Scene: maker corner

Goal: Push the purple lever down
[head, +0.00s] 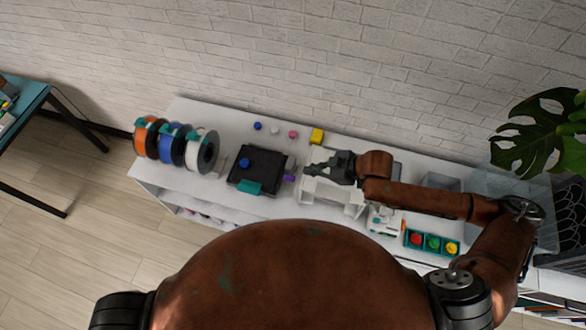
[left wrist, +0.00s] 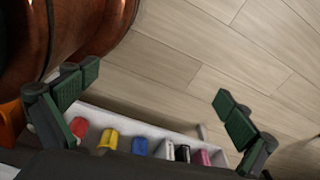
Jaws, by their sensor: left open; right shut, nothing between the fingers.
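The purple lever (head: 289,178) sticks out from the right side of a black box (head: 257,170) on the white shelf unit. The box has a blue knob (head: 244,162) on top and a teal part (head: 249,187) at its front. My right gripper (head: 308,171) is shut and empty, just right of the lever, with a small gap seeming to lie between them; their relative height is hard to tell. My left gripper (left wrist: 155,92) is open and empty in the left wrist view and does not show in the head view.
Orange, blue and white spools (head: 203,150) stand left of the box. Small coloured knobs and a yellow block (head: 317,136) lie behind it. A white frame-like machine (head: 330,190) is under my right gripper. A teal tray (head: 432,243) with coloured buttons is further right.

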